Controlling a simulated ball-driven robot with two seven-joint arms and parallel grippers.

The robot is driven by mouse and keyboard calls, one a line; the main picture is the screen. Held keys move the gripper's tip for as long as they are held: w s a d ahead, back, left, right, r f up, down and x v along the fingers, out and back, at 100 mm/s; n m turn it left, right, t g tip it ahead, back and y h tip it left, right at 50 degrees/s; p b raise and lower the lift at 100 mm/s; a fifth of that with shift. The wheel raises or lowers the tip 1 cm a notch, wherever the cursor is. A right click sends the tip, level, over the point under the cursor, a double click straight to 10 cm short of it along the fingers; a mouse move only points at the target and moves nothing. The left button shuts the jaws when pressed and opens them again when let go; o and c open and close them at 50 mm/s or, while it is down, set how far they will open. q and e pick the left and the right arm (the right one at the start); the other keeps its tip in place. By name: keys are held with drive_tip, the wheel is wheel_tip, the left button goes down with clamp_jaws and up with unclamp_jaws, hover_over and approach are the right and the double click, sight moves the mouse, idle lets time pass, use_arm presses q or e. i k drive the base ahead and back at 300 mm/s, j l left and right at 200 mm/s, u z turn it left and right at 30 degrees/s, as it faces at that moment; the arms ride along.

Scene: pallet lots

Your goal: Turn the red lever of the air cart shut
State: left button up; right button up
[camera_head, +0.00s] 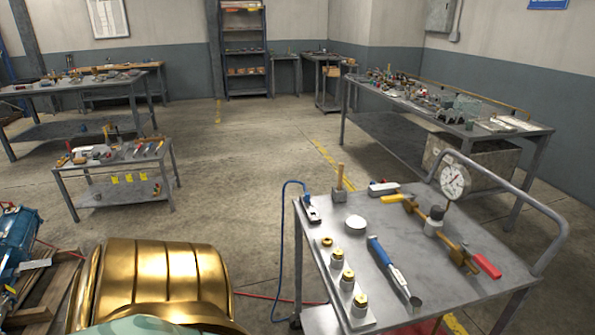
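The air cart (345,222) is a grey metal cart at the right, with a bent tube handle (565,230). A brass pipe (417,211) with a white round gauge (454,180) runs across its top toward the near right. The red lever (487,265) sits at the near right end of this pipe, close to the cart's right edge. It points to the lower right, roughly along the pipe; its exact angle is hard to tell. Neither of my grippers is in view, and nothing touches the lever.
A blue-handled tool (388,262), several brass-topped fittings (347,279) and a white round piece (355,224) lie on the cart. A blue hose (282,240) hangs at its left. A small tool table (67,172) stands left. The floor between is open.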

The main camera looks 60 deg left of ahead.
sight(478, 258)
drive_tip(key=u, duration=4.15)
drive_tip(key=z, duration=3.35)
drive_tip(key=i+l+z, duration=0.45)
drive_tip(key=i+l, duration=0.35)
drive_tip(key=l, duration=0.1)
